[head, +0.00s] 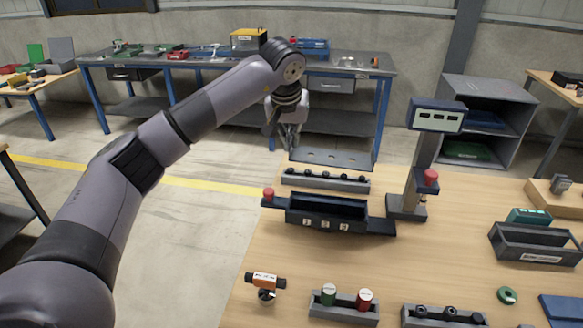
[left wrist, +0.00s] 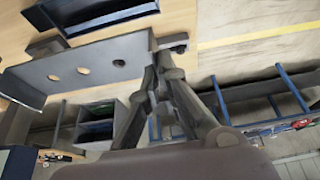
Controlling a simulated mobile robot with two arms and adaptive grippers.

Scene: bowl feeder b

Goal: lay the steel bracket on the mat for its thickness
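The steel bracket (head: 333,158), a long grey piece with a row of round holes, is at the far edge of the table in the head view. It fills the upper left of the left wrist view (left wrist: 100,68). My left gripper (head: 291,147) is at the bracket's left end in the head view; its fingers (left wrist: 156,66) appear closed on that end, and the bracket seems held up off the table. A flat blue piece (head: 565,310), possibly the mat, is cut off at the lower right. My right gripper is not in view.
A post with a display (head: 437,117) stands right of the bracket. Nearer are a narrow grey rack (head: 325,182), a dark numbered bin (head: 326,214), an orange-and-black tool (head: 265,281) and a holder with green and red cylinders (head: 343,312). The middle of the table (head: 430,260) is clear.

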